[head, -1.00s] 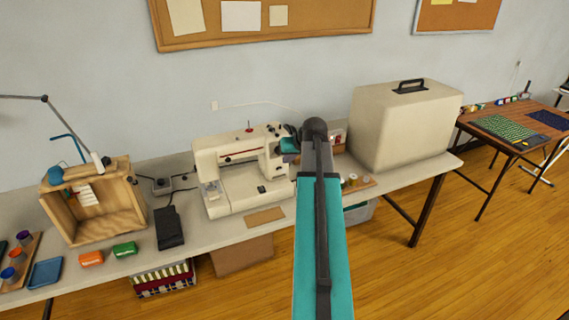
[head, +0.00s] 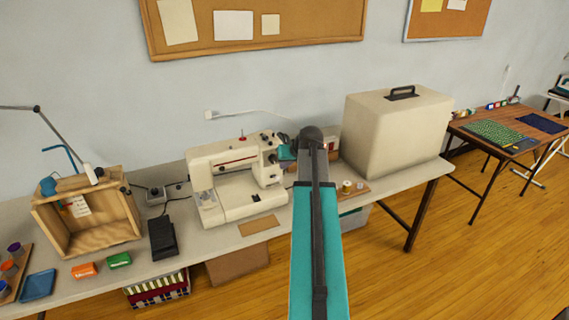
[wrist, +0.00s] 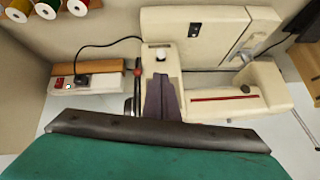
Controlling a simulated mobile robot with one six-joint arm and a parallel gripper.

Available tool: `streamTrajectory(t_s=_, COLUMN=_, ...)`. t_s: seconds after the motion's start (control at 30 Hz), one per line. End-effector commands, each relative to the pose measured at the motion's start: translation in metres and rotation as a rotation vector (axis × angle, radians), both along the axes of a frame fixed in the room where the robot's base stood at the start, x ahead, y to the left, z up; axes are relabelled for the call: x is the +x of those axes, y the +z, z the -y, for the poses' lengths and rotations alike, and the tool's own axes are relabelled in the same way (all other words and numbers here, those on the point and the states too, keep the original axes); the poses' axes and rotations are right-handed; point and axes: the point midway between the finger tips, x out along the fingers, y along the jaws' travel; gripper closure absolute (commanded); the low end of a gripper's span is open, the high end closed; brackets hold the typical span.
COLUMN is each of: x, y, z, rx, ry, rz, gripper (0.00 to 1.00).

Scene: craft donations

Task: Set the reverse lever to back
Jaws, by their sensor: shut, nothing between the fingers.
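The cream sewing machine (head: 236,176) stands on the long table, left of my arm. In the wrist view its column (wrist: 162,62) lies close in front of my gripper. A thin dark stem with a red tip (wrist: 137,71) shows beside the column; it looks like the reverse lever, but its setting is hard to tell. My gripper (wrist: 161,80) is shut and empty, a dark wedge over the column and just right of the red tip. Whether it touches the machine is unclear. In the head view my arm hides most of the gripper.
A large cream case (head: 398,128) stands right of my arm, with thread spools (head: 348,187) in front of it. A black foot pedal (head: 162,238) and a wooden box (head: 87,217) are to the left. A power strip (wrist: 92,83) lies near the machine in the wrist view.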

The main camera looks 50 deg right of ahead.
Motion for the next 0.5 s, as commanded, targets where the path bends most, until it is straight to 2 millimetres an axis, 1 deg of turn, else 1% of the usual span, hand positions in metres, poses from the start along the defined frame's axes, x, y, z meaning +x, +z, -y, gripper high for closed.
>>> streamTrajectory(t_s=0.5, x=0.033, y=-0.040, z=0.011, rx=0.002, ry=0.000, rz=-0.001, gripper=1.00)
